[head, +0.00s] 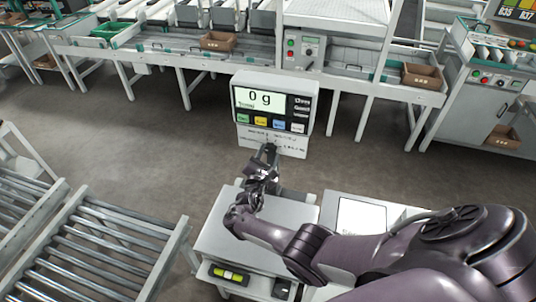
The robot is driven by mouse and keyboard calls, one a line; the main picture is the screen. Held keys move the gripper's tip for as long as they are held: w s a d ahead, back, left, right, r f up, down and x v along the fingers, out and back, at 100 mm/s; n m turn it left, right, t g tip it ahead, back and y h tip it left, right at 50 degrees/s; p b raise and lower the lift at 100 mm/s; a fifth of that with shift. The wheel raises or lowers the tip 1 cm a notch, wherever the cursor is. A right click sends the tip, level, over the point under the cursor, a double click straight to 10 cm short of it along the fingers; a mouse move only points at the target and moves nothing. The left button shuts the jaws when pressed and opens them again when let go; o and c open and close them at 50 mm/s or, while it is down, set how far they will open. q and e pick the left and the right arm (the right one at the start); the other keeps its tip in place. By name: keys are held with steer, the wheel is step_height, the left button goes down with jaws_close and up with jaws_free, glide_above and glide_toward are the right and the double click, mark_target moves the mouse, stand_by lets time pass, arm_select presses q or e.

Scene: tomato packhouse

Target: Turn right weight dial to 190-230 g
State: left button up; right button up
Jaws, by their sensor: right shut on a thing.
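The weighing scale's head unit (273,115) stands upright in the middle, with a lit display (260,100) reading 0 g. Coloured buttons sit in a row under the display. The lower panel (293,148) carries small markings too fine to read. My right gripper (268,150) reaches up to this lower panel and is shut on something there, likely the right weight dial. The dial itself is hidden behind the fingers, so its setting cannot be read. My left gripper is not in view.
The scale's flat platform (215,238) lies below my right arm, with a yellow-green level (230,274) at its front. A white panel (362,215) is to the right. A roller conveyor (100,245) stands at left. Sorting benches with brown boxes (218,41) line the back.

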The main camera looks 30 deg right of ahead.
steer(key=shift+f+n, duration=0.1)
steer(key=shift+n, duration=0.3)
steer(key=o, duration=1)
steer(key=shift+a, duration=0.1)
steer(key=shift+c, duration=0.2)
steer(key=p+v, duration=0.1)
steer(key=v, duration=0.7)
